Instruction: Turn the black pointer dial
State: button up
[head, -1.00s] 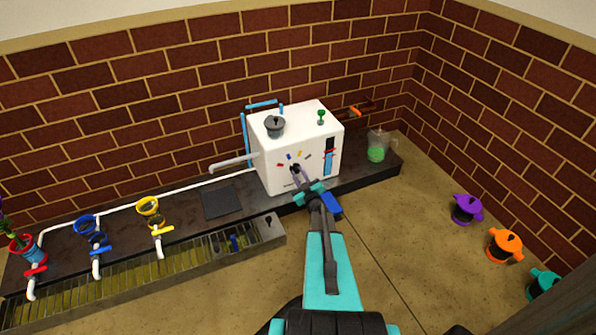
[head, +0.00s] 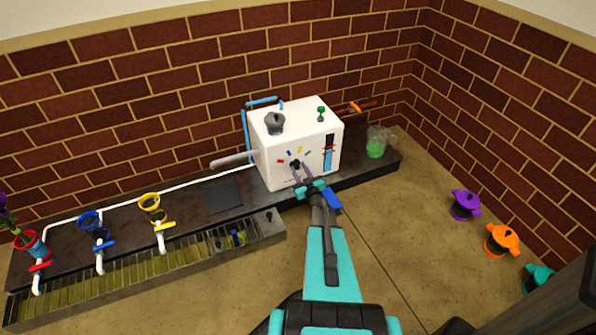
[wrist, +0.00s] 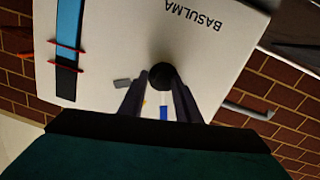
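The black pointer dial (head: 295,164) is on the front of the white machine (head: 275,174), below short red, blue, yellow and grey marks. In the wrist view the dial (wrist: 161,76) is a round black knob, and which way it points cannot be told. My gripper (head: 303,170) is at the machine's front. In the wrist view my gripper (wrist: 159,84) has its two dark fingers apart, with the tips on either side of the dial. A narrow gap seems to show beside the knob. A blue mark (wrist: 164,112) and a grey mark (wrist: 122,84) show near the fingers.
A blue level strip with red bands (head: 328,154) is right of the dial. A grey pot (head: 275,123) and green knob (head: 321,113) are on top of the machine. A jug of green liquid (head: 376,143) stands at right. Purple (head: 465,206) and orange (head: 502,241) pots stand on the floor.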

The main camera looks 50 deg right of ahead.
jog(key=shift+w+a, duration=0.25)
jog(key=shift+a, duration=0.05)
jog(key=shift+s, duration=0.1)
jog(key=p+v, duration=0.2)
jog(key=v, duration=1.1)
jog(key=shift+s, duration=0.25)
jog(key=shift+f, duration=0.1)
